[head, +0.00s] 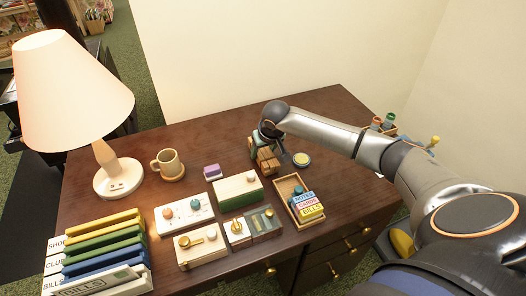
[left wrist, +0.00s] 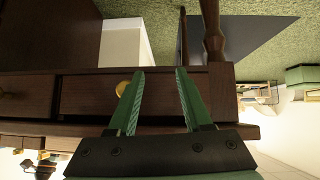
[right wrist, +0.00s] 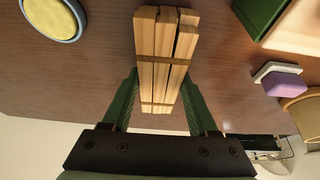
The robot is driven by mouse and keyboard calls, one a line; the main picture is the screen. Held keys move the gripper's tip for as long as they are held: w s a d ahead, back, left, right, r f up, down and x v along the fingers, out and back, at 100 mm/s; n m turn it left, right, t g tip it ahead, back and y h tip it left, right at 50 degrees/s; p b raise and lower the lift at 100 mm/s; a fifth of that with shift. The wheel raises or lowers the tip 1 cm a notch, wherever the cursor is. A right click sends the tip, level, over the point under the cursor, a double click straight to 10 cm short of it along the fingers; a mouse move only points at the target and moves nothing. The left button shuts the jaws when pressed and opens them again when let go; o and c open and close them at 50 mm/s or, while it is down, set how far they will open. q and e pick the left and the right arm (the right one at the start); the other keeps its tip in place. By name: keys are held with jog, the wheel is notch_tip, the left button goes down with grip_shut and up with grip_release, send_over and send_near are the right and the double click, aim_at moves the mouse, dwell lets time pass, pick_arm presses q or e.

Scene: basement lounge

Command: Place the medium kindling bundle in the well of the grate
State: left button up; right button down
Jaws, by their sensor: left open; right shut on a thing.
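The kindling bundle (head: 268,161) is several pale sticks tied with two darker bands. My right gripper (head: 262,144) is shut on it at the back of the desk. In the right wrist view the bundle (right wrist: 162,62) lies between the two green fingers (right wrist: 163,112), sticks pointing away from the palm. I cannot tell whether it touches the desktop. I cannot make out a grate in any view. My left gripper (left wrist: 160,95) shows only in its wrist view, open and empty, in front of a drawer with a brass knob.
The dark wooden desk (head: 310,115) holds a lamp (head: 70,90), a mug (head: 167,163), several boxes with knobs, coloured folders (head: 105,240) and a wooden tray (head: 293,191) with labelled blocks. A round yellow-topped tin (head: 301,159) sits just right of the bundle. The desk's back middle is clear.

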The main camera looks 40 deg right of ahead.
jog(key=c, duration=0.6)
grip_release()
jog(key=o, duration=0.4)
jog(key=shift+o, duration=0.2)
